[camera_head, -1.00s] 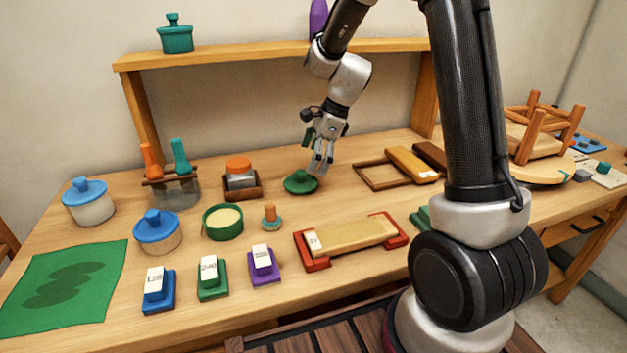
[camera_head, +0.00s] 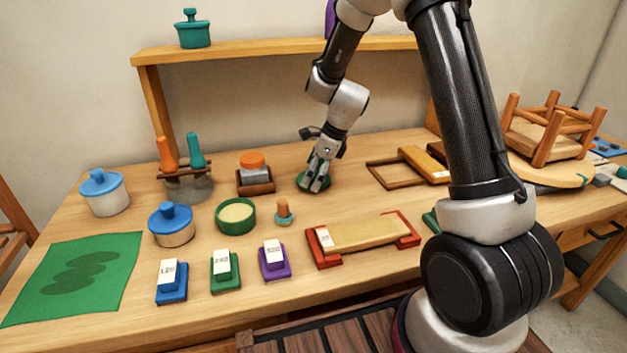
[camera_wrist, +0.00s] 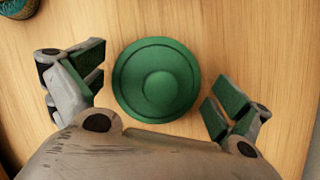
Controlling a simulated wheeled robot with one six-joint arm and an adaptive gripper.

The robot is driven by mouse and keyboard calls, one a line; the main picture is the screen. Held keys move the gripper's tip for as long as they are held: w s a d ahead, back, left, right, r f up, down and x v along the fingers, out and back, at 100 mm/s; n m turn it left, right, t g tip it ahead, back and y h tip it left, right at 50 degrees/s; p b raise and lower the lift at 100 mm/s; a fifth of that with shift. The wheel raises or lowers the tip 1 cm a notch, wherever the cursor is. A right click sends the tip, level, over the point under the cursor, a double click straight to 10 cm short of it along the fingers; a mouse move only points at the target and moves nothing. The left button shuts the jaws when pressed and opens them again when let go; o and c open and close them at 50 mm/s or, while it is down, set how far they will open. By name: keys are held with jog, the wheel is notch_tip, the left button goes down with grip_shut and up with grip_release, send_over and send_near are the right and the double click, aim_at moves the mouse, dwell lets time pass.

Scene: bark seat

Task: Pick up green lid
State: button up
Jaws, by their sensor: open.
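The green lid (camera_wrist: 157,83) is round with a raised knob at its centre and lies flat on the wooden table. It also shows in the head view (camera_head: 303,181), partly covered by my fingers. My gripper (camera_wrist: 158,86) is open, with one finger on each side of the lid. In the head view my gripper (camera_head: 315,184) points down at the lid. I see gaps between the fingers and the lid's rim, so they are apart. Nothing is held.
An open green round container (camera_head: 236,216) stands to the front left. Near it are a small orange-topped peg (camera_head: 284,211) and an orange-lidded box (camera_head: 254,175). A red-ended tray (camera_head: 362,239) lies to the front right. A wooden frame (camera_head: 385,175) lies to the right.

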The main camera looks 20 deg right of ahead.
jog(key=c, duration=0.7)
jog(key=shift+r, duration=0.15)
